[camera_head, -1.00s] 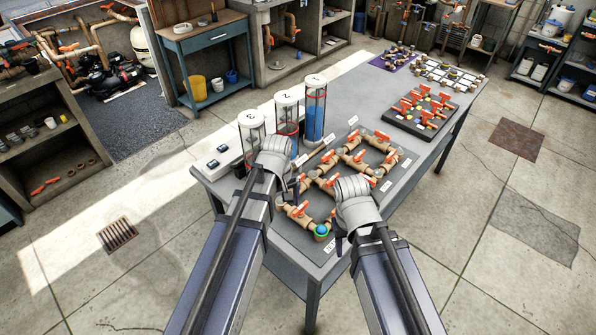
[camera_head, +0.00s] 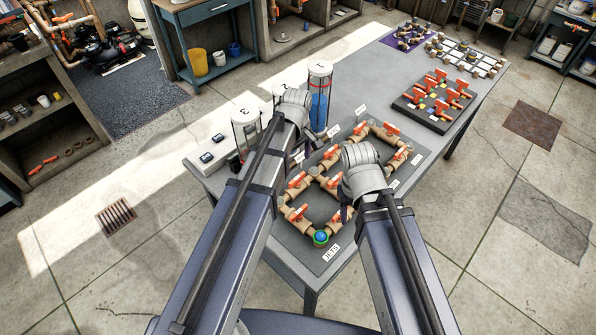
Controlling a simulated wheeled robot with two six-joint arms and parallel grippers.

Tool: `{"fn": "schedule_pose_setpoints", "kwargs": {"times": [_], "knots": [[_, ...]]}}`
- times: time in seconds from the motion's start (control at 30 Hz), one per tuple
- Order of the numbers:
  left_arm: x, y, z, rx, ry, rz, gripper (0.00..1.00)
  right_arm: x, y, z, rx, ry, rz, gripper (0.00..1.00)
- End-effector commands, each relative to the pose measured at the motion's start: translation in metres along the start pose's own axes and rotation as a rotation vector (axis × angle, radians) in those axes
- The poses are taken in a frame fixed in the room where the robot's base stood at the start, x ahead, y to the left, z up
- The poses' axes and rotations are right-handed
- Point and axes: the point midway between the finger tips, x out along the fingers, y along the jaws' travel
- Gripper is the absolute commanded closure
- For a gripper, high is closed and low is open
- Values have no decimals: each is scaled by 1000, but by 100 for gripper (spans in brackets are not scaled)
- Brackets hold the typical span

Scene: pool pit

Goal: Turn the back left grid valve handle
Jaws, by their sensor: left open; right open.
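A dark board (camera_head: 402,109) with several red valve handles and coloured squares lies toward the far right part of the grey table. One red handle (camera_head: 440,75) stands at its back edge. I cannot tell for sure which handle is the back left one. My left gripper (camera_head: 298,150) is over the near part of the table, by the clear cylinders, mostly hidden behind its wrist. My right gripper (camera_head: 345,212) is above the tan pipe loop (camera_head: 350,219), its fingers small and dark. Both are open, empty and well short of the dark board.
The tan pipe loop with red handles and a blue-green knob (camera_head: 320,238) fills the near table. Clear cylinders (camera_head: 318,100) stand behind my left gripper. A purple mat (camera_head: 397,45) and a white tiled board (camera_head: 462,62) lie at the far end.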

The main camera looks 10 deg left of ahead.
Motion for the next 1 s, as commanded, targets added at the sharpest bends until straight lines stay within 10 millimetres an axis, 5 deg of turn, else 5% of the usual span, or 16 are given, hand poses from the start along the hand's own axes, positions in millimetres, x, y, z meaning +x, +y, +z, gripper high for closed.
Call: {"fn": "schedule_pose_setpoints", "kwargs": {"times": [0.27, 0.7, 1.0], "knots": [[16, 0, 0, 1, 0, 0, 0, 15, -2, -1, 0, 0, 0, 50], [69, 0, 0, 2, 0, 0, 0, 68, -7, -4, 2, 0, 0, 50], [78, 0, 0, 2, 0, 0, 0, 78, -8, -5, 2, 0, 0, 50]]}}
